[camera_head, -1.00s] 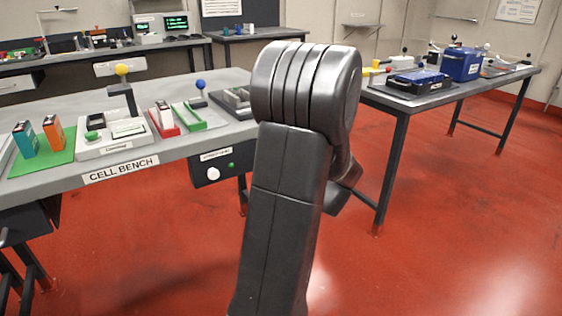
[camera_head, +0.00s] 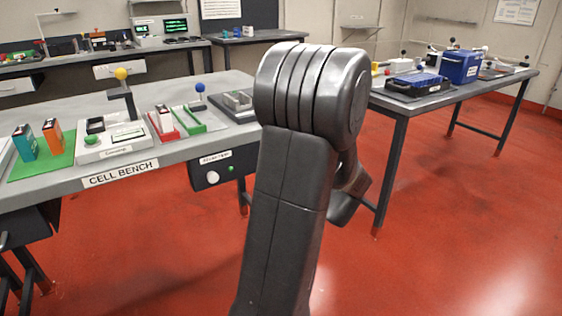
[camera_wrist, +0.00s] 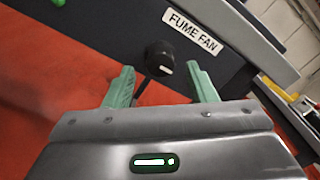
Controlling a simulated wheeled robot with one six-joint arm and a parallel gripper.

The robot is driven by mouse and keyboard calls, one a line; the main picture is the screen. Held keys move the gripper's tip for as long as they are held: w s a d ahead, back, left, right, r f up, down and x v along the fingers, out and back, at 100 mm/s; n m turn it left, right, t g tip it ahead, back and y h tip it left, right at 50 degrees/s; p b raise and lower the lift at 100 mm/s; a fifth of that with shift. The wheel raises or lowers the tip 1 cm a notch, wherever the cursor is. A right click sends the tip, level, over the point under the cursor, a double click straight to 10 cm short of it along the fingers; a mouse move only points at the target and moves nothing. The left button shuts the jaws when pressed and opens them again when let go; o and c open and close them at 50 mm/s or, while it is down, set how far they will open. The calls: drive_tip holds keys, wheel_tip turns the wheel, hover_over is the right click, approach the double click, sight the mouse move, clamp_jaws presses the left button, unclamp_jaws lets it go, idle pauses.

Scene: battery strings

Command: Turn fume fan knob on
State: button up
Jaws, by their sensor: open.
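The fume fan knob (camera_wrist: 160,60) is a dark round knob with a short white mark on its face. In the wrist view it sits on a dark panel below a white FUME FAN label (camera_wrist: 192,33). My gripper (camera_wrist: 160,72) is open, with its two green fingers pointing toward the panel. In the picture the knob appears between the fingertips, nearer the left one. I see no contact, and the remaining gap in depth is hard to judge. In the head view my arm hides the gripper, and I cannot make out the knob there.
The cell bench (camera_head: 121,174) at left carries small trays and devices. A control box (camera_head: 212,172) with a white round part and a green one hangs under its edge. A second table (camera_head: 400,103) at right holds a blue case (camera_head: 461,66). Red floor between them is open.

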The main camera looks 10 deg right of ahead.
drive_tip(key=p+v, duration=0.1)
drive_tip(key=v, duration=1)
drive_tip(key=b+x, duration=0.1)
drive_tip(key=x, duration=1.3)
drive_tip(key=shift+b, duration=0.3)
drive_tip(key=shift+s, duration=0.1)
